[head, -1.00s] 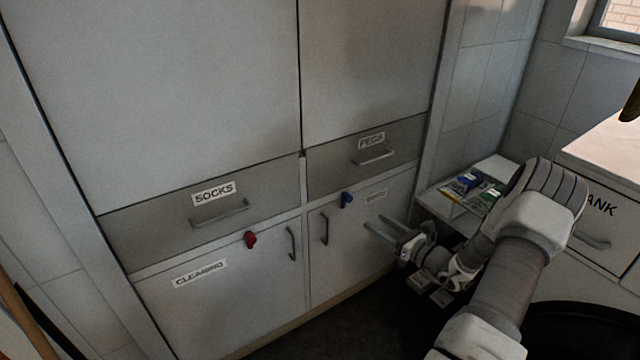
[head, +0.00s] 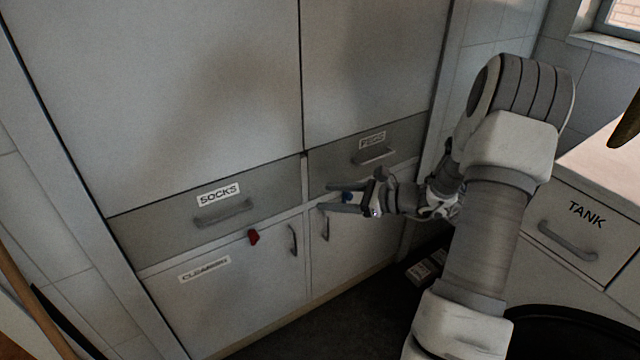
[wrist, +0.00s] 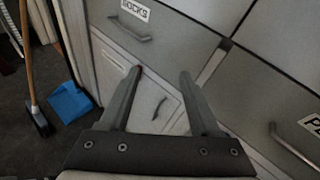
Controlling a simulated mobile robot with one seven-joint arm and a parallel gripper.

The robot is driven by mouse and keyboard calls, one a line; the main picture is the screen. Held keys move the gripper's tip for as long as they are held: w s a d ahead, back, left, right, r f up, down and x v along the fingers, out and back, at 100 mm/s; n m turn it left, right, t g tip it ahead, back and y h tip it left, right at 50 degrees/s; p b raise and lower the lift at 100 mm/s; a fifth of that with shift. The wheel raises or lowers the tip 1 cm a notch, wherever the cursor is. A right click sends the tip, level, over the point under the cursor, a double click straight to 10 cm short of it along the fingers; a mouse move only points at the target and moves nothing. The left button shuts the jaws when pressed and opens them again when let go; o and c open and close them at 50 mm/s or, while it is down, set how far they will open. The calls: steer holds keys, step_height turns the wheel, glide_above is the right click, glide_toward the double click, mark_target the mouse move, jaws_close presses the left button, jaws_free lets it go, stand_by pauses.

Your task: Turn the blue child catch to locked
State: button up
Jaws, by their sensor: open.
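The blue child catch (head: 347,196) is at the top of the right lower cupboard door, under the PEGS drawer, in the head view. It is partly hidden by my gripper, and I cannot tell which way it points. My gripper (head: 326,198) is open, with one finger above and one below the catch in that picture. I cannot tell whether either finger touches it. In the wrist view the two fingers (wrist: 160,73) are spread apart and the blue catch is not visible.
A red catch (head: 253,237) sits on the left door, marked CLEANING. Bar handles (head: 325,228) stand out on the doors and drawers. A TANK drawer (head: 585,225) is at the right. A blue dustpan (wrist: 70,101) and a broom (wrist: 32,80) are at the left in the wrist view.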

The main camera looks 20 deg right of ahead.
steer(key=s+a+r+n+g+p, duration=0.1)
steer(key=a+r+n+g, duration=0.1)
steer(key=a+r, duration=0.2)
steer(key=shift+s+a+r+n, duration=0.25)
steer(key=shift+n, duration=0.05)
